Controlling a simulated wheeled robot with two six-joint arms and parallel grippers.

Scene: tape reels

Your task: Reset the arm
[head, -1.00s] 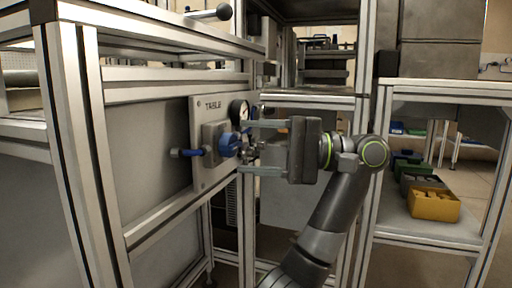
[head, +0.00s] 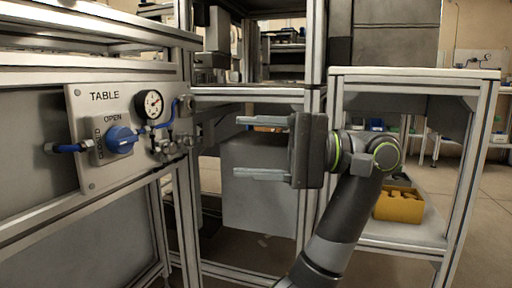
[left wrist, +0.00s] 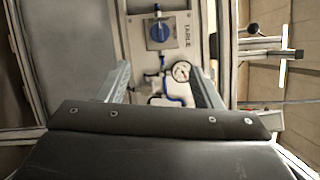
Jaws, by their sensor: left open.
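My left gripper (head: 262,147) is open and empty in the head view. Its two fingers point left toward the valve panel and stand clear of it. My left arm reaches up to it from the bottom. The panel (head: 88,180) is a pale plate marked TABLE, OPEN and CLOSED, with a blue knob (head: 120,140) and a round gauge (head: 149,103). In the left wrist view, the blue knob (left wrist: 160,33) and the gauge (left wrist: 181,71) show beyond my gripper's fingers. My right gripper is not in view.
An aluminium frame bench (head: 95,214) carries the panel at the left. A shelf rack (head: 400,76) stands at the right, with a yellow bin (head: 399,207) on its lower shelf. A grey box (head: 262,190) lies behind my gripper.

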